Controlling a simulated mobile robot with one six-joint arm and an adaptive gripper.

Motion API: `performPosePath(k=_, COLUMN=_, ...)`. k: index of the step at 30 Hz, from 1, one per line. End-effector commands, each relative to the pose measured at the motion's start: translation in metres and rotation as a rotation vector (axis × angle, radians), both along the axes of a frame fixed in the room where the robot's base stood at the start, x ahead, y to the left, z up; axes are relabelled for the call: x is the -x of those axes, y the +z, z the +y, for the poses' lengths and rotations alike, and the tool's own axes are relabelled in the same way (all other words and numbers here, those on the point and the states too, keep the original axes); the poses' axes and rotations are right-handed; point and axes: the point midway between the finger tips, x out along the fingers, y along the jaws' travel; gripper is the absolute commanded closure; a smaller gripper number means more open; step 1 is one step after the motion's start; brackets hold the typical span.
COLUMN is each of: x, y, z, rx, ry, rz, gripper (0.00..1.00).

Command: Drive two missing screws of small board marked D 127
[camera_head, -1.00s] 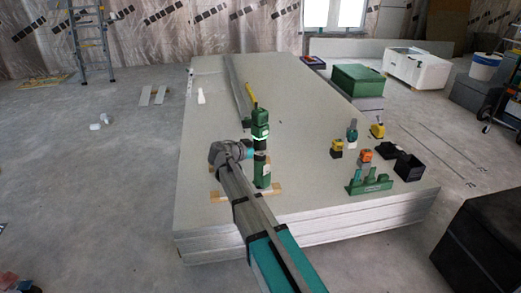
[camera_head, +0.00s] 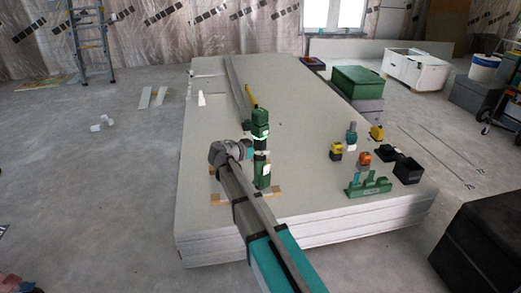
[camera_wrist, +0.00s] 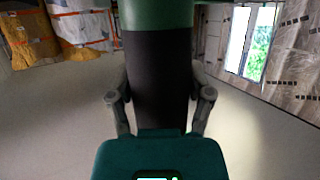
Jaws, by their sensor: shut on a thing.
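My gripper (camera_head: 252,152) is shut on a green and dark upright driver tool (camera_head: 261,120), above the front left of the panel stack. In the wrist view, the fingers (camera_wrist: 160,105) close on both sides of the tool's dark handle (camera_wrist: 158,70). Its green part is above. A teal block (camera_wrist: 160,155) with a lit green display fills the bottom of that view. The tool's lower end stands close over the wood-coloured blocks (camera_head: 218,198); I cannot tell if it touches anything. The small board, its D 127 mark and its screws cannot be made out.
A green rack (camera_head: 368,188), an orange-topped piece (camera_head: 364,158), a yellow-topped piece (camera_head: 336,151) and dark open boxes (camera_head: 408,170) stand on the right of the panel stack (camera_head: 300,235). A long rail (camera_head: 236,85) lies behind the tool.

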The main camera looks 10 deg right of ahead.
Motion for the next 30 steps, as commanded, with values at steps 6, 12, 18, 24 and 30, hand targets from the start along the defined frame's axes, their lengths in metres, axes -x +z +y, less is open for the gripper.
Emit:
performPosePath(k=6, x=0.0, y=0.011, z=0.0, rx=0.004, ry=0.0, rz=-0.001, gripper=0.95)
performPosePath(k=12, x=0.0, y=0.018, z=0.0, rx=0.005, ry=0.0, rz=-0.002, gripper=0.95)
performPosePath(k=18, x=0.0, y=0.025, z=0.0, rx=0.005, ry=0.0, rz=-0.002, gripper=0.95)
performPosePath(k=24, x=0.0, y=0.027, z=0.0, rx=0.005, ry=0.0, rz=-0.002, gripper=0.95)
performPosePath(k=30, x=0.0, y=0.026, z=-0.001, rx=0.005, ry=0.0, rz=-0.002, gripper=0.95)
